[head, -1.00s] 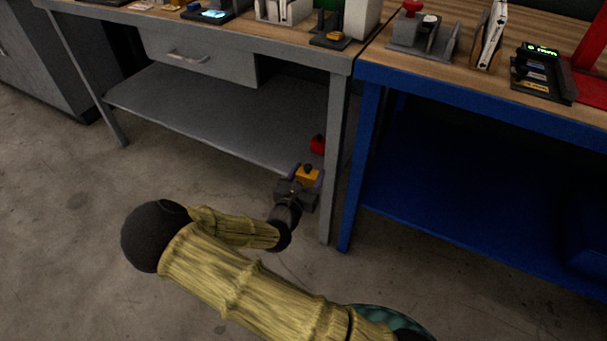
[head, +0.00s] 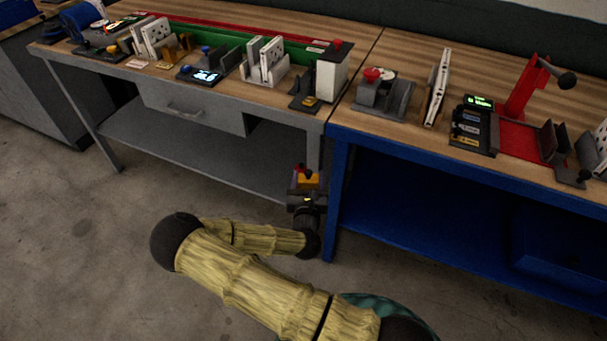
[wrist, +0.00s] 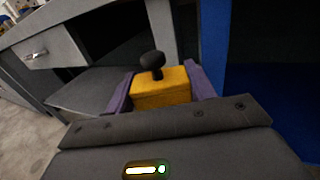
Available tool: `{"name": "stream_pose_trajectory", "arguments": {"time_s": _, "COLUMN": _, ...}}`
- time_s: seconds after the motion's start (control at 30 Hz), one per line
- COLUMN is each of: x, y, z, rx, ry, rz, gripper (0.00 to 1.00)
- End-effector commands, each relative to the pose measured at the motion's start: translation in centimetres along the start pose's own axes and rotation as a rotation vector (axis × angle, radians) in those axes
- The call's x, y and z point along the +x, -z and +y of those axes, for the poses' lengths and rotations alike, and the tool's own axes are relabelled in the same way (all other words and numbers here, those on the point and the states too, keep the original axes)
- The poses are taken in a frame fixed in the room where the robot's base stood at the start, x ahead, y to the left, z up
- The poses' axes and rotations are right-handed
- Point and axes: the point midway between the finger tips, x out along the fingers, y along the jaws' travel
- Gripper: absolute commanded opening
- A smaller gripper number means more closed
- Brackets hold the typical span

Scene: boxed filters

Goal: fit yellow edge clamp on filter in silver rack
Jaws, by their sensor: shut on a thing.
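The yellow edge clamp (wrist: 163,88), a yellow block with a black knob on top, sits between the purple fingers of my gripper (wrist: 160,92). In the head view the clamp (head: 308,177) and my gripper (head: 307,182) are low, in front of the benches and below their tops. A light grey rack (head: 262,76) with upright white filter panels (head: 264,57) stands on the left bench; it may be the silver rack, but I cannot be sure. Another rack with a white panel (head: 154,35) stands farther left.
The grey bench (head: 185,75) and blue bench (head: 470,160) meet behind my gripper, their edges above it. A white block with a red knob (head: 331,75), a grey fixture (head: 383,95) and a red press (head: 522,95) stand on top. The floor (head: 90,230) is clear at left.

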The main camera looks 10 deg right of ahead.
Motion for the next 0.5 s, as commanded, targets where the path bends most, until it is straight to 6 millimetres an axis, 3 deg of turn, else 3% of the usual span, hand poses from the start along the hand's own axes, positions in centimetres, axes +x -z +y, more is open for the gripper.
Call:
{"name": "stream_pose_trajectory", "arguments": {"time_s": 0.03, "x": -0.1, "y": -1.9, "z": -0.4, "rx": -0.005, "ry": -0.014, "rz": 0.002, "gripper": 0.31}}
{"name": "stream_pose_trajectory", "arguments": {"time_s": 0.5, "x": -1.0, "y": -7.8, "z": -2.9, "rx": -0.005, "ry": -0.155, "rz": 0.002, "gripper": 0.31}}
